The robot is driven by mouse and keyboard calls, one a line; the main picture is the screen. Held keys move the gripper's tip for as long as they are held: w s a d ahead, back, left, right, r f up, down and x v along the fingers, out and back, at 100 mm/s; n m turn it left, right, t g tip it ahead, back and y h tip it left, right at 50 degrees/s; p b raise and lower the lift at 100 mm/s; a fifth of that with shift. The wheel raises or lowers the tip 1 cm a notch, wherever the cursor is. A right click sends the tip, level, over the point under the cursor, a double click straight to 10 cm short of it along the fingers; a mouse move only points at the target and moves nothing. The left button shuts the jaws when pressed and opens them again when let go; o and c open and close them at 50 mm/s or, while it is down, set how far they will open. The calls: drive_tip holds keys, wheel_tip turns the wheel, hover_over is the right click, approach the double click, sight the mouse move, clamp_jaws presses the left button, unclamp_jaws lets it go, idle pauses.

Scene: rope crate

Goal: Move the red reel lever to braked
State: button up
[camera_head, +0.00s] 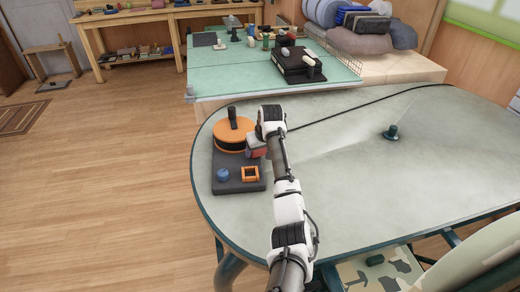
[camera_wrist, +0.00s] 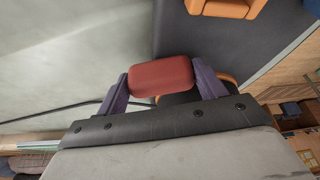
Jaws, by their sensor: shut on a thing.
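The red reel lever (camera_wrist: 161,76) shows in the wrist view as a rounded red block between the two purple fingers of my gripper (camera_wrist: 160,84). My gripper is shut on it, with a finger against each side. In the head view my gripper (camera_head: 256,148) is at the right side of the reel, and a bit of red shows there, mostly hidden by my arm. The orange-rimmed reel (camera_head: 234,128) with a dark upright knob sits on a dark base plate (camera_head: 229,165). I cannot tell the lever's exact setting.
A blue ball-shaped knob (camera_head: 223,175) and an orange square frame (camera_head: 250,173) stand on the plate's near part. A dark rope (camera_head: 350,108) runs across the pale table (camera_head: 350,180) behind my arm. A green fitting (camera_head: 391,132) stands to the right. The table's middle is mostly clear.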

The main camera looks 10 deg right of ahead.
drive_tip(key=n+y, duration=0.1)
drive_tip(key=n, duration=0.1)
drive_tip(key=w+n+y+b, duration=0.1)
drive_tip(key=n, duration=0.2)
drive_tip(key=shift+w+a+n+g+b, duration=0.1)
drive_tip(key=shift+a+n+g+b, duration=0.05)
drive_tip(key=shift+n+g+b, duration=0.2)
drive_tip(key=n+b, duration=0.1)
drive_tip(key=n+g+b, duration=0.1)
drive_tip(key=n, duration=0.1)
drive_tip(key=n+y+b, duration=0.1)
drive_tip(key=shift+w+a, duration=0.3)
drive_tip(key=shift+w, duration=0.05)
drive_tip(key=shift+n+g+b, duration=0.35)
drive_tip(key=shift+n+b, duration=0.3)
drive_tip(key=shift+b, duration=0.05)
drive_tip(key=shift+a+r, duration=0.1)
drive_tip(key=shift+a, duration=0.05)
drive_tip(key=o, duration=1)
drive_tip(key=shift+w, duration=0.1)
drive_tip(key=v, duration=0.9)
drive_tip(key=b+v, duration=0.1)
drive_tip(key=v, duration=0.3)
drive_tip(key=shift+d+r, duration=0.3)
drive_tip(key=shift+d, duration=0.1)
